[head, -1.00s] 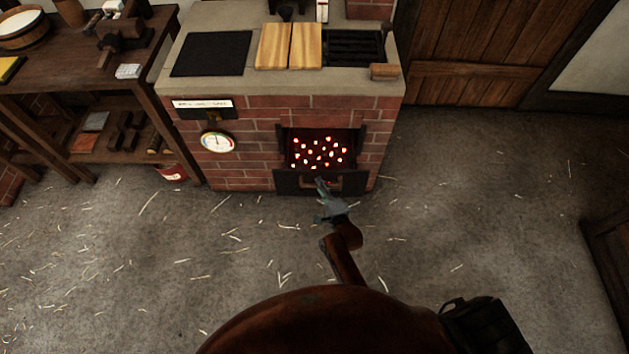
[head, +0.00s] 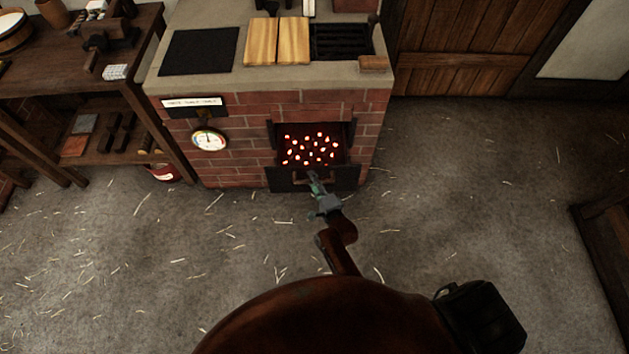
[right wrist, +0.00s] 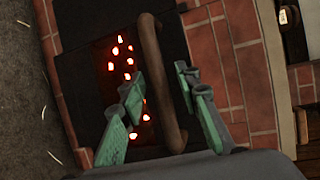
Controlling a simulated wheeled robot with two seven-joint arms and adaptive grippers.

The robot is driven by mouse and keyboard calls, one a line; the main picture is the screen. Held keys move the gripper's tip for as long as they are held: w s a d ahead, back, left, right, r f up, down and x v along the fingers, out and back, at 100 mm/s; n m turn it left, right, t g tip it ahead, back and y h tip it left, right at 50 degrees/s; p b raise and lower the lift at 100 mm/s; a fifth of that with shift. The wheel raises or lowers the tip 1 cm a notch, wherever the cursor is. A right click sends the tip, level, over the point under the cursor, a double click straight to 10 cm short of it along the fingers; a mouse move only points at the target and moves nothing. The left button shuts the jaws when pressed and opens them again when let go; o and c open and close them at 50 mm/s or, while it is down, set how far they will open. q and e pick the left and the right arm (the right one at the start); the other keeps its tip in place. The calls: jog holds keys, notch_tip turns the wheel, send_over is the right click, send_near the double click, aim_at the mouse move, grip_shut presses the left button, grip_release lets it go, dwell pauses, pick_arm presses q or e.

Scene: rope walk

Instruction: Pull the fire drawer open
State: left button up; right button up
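The fire drawer (head: 282,181) is low in the front of the brick stove, its dark front below an opening with glowing coals (head: 310,150). Its brown bar handle (right wrist: 163,85) shows large in the right wrist view. My right gripper (head: 316,183) is at the handle, with its green-grey fingers apart. In the right wrist view the open fingers (right wrist: 158,85) lie on either side of the bar, with gaps between them and it. I cannot tell how far the drawer is out. My left gripper is not in view.
The brick stove (head: 230,165) has a gauge (head: 209,140) and wooden boards (head: 278,41) on top. A workbench (head: 60,75) stands to its left, with a red bucket (head: 164,173) beneath. The straw-strewn floor (head: 450,210) is clear in front. Dark wooden furniture (head: 603,235) is at the right.

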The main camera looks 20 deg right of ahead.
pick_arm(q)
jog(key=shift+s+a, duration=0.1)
pick_arm(e)
jog(key=shift+s, duration=0.1)
jog(key=s+r, duration=0.1)
jog(key=s, duration=0.6)
jog(key=shift+s+r, duration=0.25)
jog(key=shift+s, duration=0.1)
jog(key=shift+d, duration=0.1)
